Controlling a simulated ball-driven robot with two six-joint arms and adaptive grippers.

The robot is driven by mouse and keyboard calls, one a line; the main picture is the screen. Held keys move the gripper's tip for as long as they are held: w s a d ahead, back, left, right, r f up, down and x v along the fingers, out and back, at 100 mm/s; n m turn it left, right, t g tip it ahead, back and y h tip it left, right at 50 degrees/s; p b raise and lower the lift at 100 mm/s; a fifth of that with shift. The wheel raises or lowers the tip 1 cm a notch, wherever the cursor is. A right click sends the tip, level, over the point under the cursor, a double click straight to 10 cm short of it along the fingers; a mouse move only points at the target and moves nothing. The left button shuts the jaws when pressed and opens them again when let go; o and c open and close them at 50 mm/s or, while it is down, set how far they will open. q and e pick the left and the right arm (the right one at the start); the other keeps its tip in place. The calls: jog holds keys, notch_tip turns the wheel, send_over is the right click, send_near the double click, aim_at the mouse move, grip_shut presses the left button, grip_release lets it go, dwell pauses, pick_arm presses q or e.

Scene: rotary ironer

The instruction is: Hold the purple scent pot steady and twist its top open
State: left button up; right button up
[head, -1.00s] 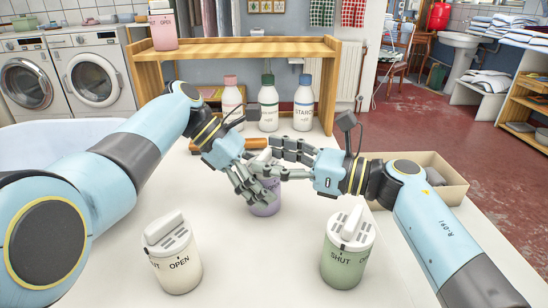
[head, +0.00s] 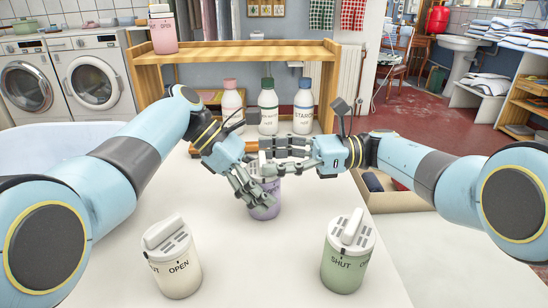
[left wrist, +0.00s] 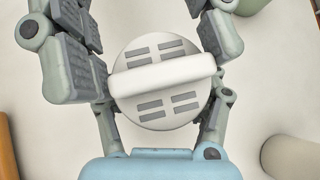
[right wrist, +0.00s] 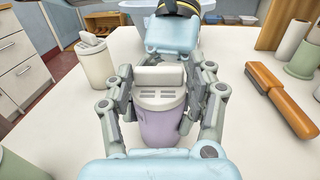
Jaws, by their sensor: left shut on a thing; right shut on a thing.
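The purple scent pot (head: 266,209) stands upright on the white table, under both hands. Its white vented lid with a raised bar is mostly hidden in the head view; the lid shows from above in the left wrist view (left wrist: 155,105). In the right wrist view the purple body (right wrist: 163,128) shows below the lid (right wrist: 160,97). My left gripper (head: 256,192) is shut on the pot, its fingers around the body. My right gripper (head: 268,157) is shut at lid height, its fingers on both sides of the lid. The lid sits on the body; its markings are hidden.
A cream pot (head: 174,262) and a green pot (head: 346,258) stand nearer on the table. Several bottles (head: 268,108) stand behind, by a wooden shelf (head: 235,50) carrying a pink pot (head: 162,32). An open box (head: 400,203) lies right. A brush (right wrist: 280,98) lies nearby.

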jog(key=shift+s+f, duration=0.25)
jog(key=o, duration=1.1)
jog(key=shift+w, duration=0.1)
jog(key=shift+r, duration=0.15)
jog(key=shift+w+r, duration=0.1)
jog(key=shift+r, duration=0.35)
notch_tip(320, 180, up, 9)
